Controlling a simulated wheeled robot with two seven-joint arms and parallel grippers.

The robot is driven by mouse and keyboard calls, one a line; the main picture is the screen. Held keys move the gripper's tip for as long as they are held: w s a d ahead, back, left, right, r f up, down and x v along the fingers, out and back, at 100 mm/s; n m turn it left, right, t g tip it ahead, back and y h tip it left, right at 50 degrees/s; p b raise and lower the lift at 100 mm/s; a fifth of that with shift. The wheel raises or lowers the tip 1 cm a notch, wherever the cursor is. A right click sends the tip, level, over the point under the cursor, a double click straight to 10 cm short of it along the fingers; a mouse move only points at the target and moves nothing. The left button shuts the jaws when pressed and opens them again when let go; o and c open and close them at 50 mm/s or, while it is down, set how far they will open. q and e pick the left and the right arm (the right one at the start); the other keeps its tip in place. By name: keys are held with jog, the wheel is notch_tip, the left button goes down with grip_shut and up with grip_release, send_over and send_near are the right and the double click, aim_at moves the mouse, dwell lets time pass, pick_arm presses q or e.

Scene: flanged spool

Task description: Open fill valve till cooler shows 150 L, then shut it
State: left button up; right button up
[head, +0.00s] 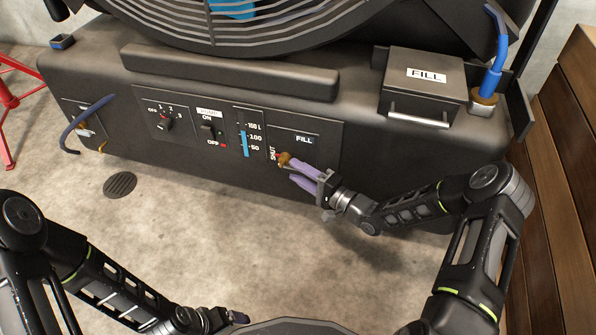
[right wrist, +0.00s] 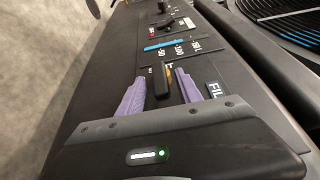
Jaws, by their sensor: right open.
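The fill valve (head: 284,158) sits on the cooler's front panel beside the word SHUT, below the FILL label. In the right wrist view its dark lever (right wrist: 158,85) stands between my purple fingers. My right gripper (head: 296,171) is open around the lever; contact cannot be told. It also shows in the right wrist view (right wrist: 160,92). The level gauge (head: 245,143) has a blue column with its top near or a little above the 100 mark, below 150. My left gripper (head: 238,318) is low in the head view, away from the cooler, its jaws unclear.
The panel also carries a rotary knob (head: 165,124) and an ON/OFF switch (head: 208,131). A FILL box (head: 420,85) and blue hose (head: 493,60) are at the upper right. A hose loop hangs at the left. The concrete floor in front is clear, with a drain (head: 120,185).

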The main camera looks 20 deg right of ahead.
jog(key=p+v, duration=0.2)
jog(key=v, duration=0.5)
jog(key=shift+d, duration=0.15)
jog(key=shift+s, duration=0.1)
